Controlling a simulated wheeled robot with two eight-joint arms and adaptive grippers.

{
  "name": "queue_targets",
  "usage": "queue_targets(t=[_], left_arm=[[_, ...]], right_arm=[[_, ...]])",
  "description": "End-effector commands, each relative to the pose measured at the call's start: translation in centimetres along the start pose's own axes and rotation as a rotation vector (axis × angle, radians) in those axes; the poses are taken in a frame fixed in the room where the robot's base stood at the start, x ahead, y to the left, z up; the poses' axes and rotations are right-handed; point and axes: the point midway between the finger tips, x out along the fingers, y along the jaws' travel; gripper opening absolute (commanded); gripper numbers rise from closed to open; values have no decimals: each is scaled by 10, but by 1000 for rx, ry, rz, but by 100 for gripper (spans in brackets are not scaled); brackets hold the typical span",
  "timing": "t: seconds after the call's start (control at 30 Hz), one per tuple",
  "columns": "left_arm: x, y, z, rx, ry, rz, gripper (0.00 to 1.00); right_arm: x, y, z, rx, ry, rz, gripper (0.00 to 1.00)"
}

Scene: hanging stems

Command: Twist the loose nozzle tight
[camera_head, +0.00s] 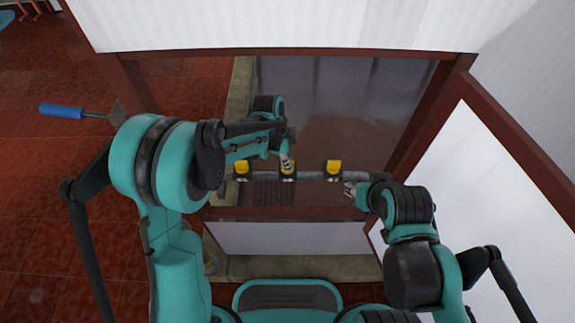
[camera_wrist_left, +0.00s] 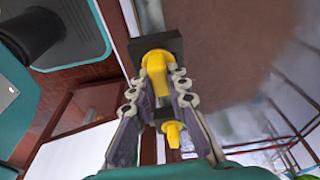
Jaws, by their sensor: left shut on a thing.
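Three yellow nozzles sit in a row on a grey pipe (camera_head: 312,176) in the head view: a left one (camera_head: 241,167), a middle one (camera_head: 289,174) and a right one (camera_head: 334,166). My left gripper (camera_head: 286,162) is at the middle nozzle and partly covers it. In the left wrist view my left gripper (camera_wrist_left: 157,85) is shut on a yellow nozzle (camera_wrist_left: 157,65) set on a dark block. A second yellow nozzle (camera_wrist_left: 173,133) shows lower down, between the fingers' bases. My right gripper (camera_head: 350,189) is near the pipe's right end, away from the nozzles; its jaw gap is too small to read.
The pipe runs across a recess framed by dark red beams (camera_head: 300,51) and white panels (camera_head: 483,143). A dark grate (camera_head: 272,193) lies below it. A blue-handled tool (camera_head: 62,111) shows at the far left. Red tiled floor (camera_head: 40,200) lies at left.

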Motion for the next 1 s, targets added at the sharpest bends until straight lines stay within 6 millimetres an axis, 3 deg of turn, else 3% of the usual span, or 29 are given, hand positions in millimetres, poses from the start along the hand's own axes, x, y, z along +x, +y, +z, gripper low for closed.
queue_targets(t=[0.3,0.33,0.4,0.63,0.7,0.73,1.0], left_arm=[[0,0,0,-31,0,-7,0],[0,0,0,-31,0,-7,21],[0,0,0,-31,0,-7,39],[0,0,0,-30,0,-6,40],[0,0,0,-30,0,-6,57],[0,0,0,-30,0,-6,59],[0,0,0,-30,0,-6,59]], right_arm=[[0,0,0,0,0,0,40],[0,0,0,0,0,0,40],[0,0,0,0,0,0,40],[0,0,0,0,0,0,40],[0,0,0,0,0,0,40],[0,0,0,0,0,0,40],[0,0,0,0,0,0,40]])
